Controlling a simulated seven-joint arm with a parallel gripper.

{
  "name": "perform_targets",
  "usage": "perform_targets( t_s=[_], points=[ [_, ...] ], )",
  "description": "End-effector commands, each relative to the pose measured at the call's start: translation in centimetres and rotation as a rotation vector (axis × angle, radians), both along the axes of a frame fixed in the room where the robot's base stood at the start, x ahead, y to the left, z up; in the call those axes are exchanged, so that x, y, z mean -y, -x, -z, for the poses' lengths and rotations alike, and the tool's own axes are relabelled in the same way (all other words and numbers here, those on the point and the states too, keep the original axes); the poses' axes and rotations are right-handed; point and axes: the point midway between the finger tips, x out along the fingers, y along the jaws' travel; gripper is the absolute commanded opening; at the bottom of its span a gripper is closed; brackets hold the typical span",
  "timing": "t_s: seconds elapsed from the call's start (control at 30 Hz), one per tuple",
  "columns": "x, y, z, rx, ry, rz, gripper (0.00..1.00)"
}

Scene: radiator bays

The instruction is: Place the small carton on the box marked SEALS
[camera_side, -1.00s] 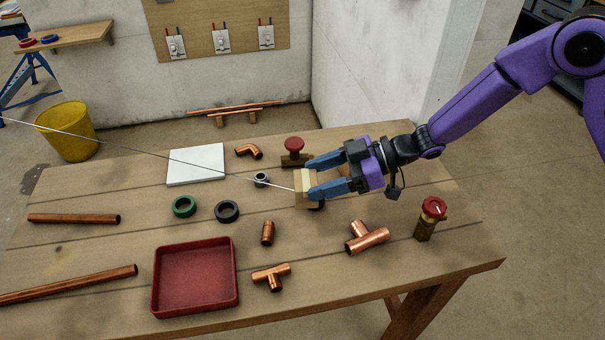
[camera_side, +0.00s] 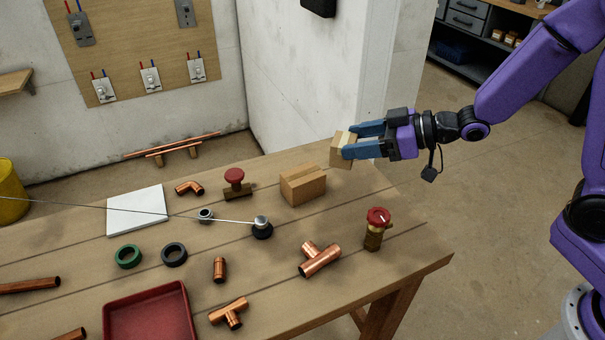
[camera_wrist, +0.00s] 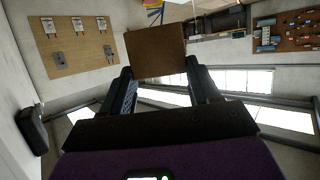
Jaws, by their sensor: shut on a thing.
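The small carton (camera_side: 341,150) is a tan box with a paler tape strip. My gripper (camera_side: 348,143) is shut on it with its two blue fingers and holds it in the air, near the table's back right edge. In the wrist view the carton (camera_wrist: 155,52) shows as a brown face between the fingertips. A larger brown cardboard box (camera_side: 303,187) stands on the table, just left of and lower than the carton in the side view. No SEALS lettering is readable on it. The carton appears apart from this box.
A red-handled valve (camera_side: 235,183) stands left of the cardboard box, and another red-topped valve (camera_side: 376,230) stands toward the right edge. A black round base with a metal knob (camera_side: 261,228) and copper tees (camera_side: 320,260) lie in front. A thin rod or line crosses the left side.

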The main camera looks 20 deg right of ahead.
Motion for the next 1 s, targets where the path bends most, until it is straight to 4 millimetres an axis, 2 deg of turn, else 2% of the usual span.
perform_targets(
  t_s=[0.1, 0.23, 0.37, 0.73, 1.0],
  points=[
    [1.7, 0.2, -0.4, -0.002, 0.0, 0.051, 0.29],
    [2.0, -0.3, -0.1, -0.004, 0.0, 0.069, 0.29],
    [1.3, -2.0, 0.8, -0.006, 0.002, 0.068, 0.29],
    [-1.3, -8.4, 3.8, -0.003, 0.0, 0.067, 0.29],
    [-2.3, -11.0, 7.5, -0.005, 0.001, 0.067, 0.29]
  ],
)
